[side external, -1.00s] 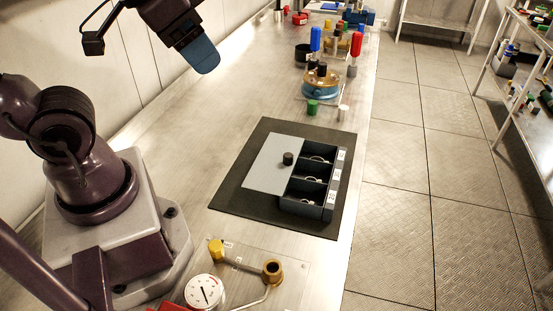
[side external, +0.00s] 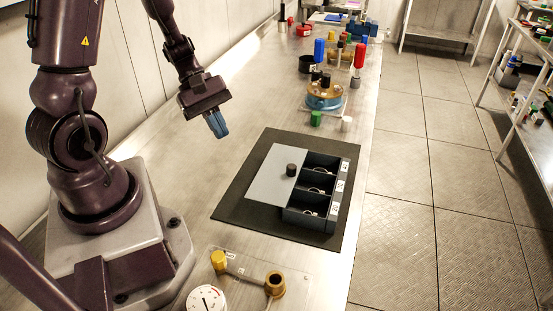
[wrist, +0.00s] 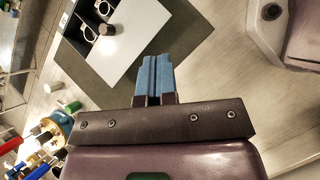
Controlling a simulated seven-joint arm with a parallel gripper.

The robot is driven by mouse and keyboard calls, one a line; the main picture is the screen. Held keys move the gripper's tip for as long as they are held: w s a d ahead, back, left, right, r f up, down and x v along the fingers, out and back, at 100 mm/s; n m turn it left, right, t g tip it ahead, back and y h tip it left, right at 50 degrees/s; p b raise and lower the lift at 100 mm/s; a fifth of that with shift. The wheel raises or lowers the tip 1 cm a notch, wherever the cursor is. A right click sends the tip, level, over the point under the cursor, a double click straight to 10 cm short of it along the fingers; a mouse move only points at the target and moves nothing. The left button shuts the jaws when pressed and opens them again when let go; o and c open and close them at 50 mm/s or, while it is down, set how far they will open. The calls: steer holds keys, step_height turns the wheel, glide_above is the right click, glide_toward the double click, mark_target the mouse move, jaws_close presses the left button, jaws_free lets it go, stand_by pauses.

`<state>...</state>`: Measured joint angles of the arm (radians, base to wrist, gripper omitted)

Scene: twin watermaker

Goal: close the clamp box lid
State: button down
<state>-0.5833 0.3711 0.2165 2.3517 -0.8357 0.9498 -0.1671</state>
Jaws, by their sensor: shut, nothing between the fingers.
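The clamp box (side external: 311,219) is dark grey and lies on a black mat (side external: 235,205) on the bench. Its light grey lid (side external: 268,184) is slid to the left, with a black knob (side external: 291,170) near its right edge. Three compartments stand uncovered on the right, with pale clamps inside. In the wrist view the lid (wrist: 112,50) and its knob (wrist: 107,30) show at the upper left. My gripper (side external: 217,126), with blue fingers, is shut and empty above the bench, left of and behind the box. Its fingers (wrist: 155,78) are side by side in the wrist view.
A round blue and brass fitting (side external: 325,97) with a blue-handled and a red-handled valve stands behind the box. The bench left of the mat is clear.

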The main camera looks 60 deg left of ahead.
mark_target(287, 170)
steer(key=w+a+f+n+t, duration=0.3)
steer(key=w+a+n+t, duration=0.1)
steer(key=n, duration=0.4)
steer(key=shift+y, duration=0.3)
steer(key=x, duration=0.9)
steer(key=shift+s+f, duration=0.25)
steer(key=shift+f, duration=0.1)
steer(key=w+d, duration=0.2)
steer(key=shift+w+d+f, duration=0.15)
steer(key=shift+w+d, duration=0.1)
steer(key=shift+w, duration=0.05)
steer(key=shift+w+d, duration=0.3)
steer(key=w+d, duration=0.6)
steer(key=shift+w+d, duration=0.35)
steer(key=shift+d, duration=0.05)
